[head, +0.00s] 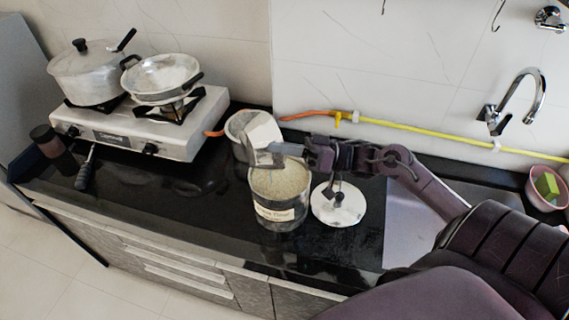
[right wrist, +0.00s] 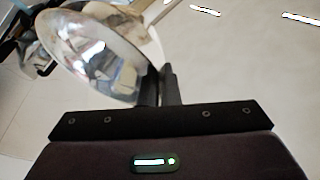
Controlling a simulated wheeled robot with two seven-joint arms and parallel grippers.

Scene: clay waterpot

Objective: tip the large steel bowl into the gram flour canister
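The gram flour canister (head: 279,213) stands upright and open on the black counter, filled nearly to the rim with pale flour and labelled on its front. My right gripper (head: 277,151) is above the canister's back rim, shut on the large steel bowl (head: 264,130). The bowl is tilted steeply on its side over the back of the canister. In the right wrist view, the shiny bowl (right wrist: 98,55) has its rim between the close-set fingers of my right gripper (right wrist: 161,84). The bowl's contents cannot be made out. My left gripper is not in view.
A pale round container (head: 236,127) stands close behind the canister. A white lid (head: 338,212) lies to its right. A gas stove (head: 139,138) with a pot (head: 89,78) and pan (head: 162,79) is at left. A yellow hose (head: 430,136) runs along the wall. The front-left counter is mostly clear.

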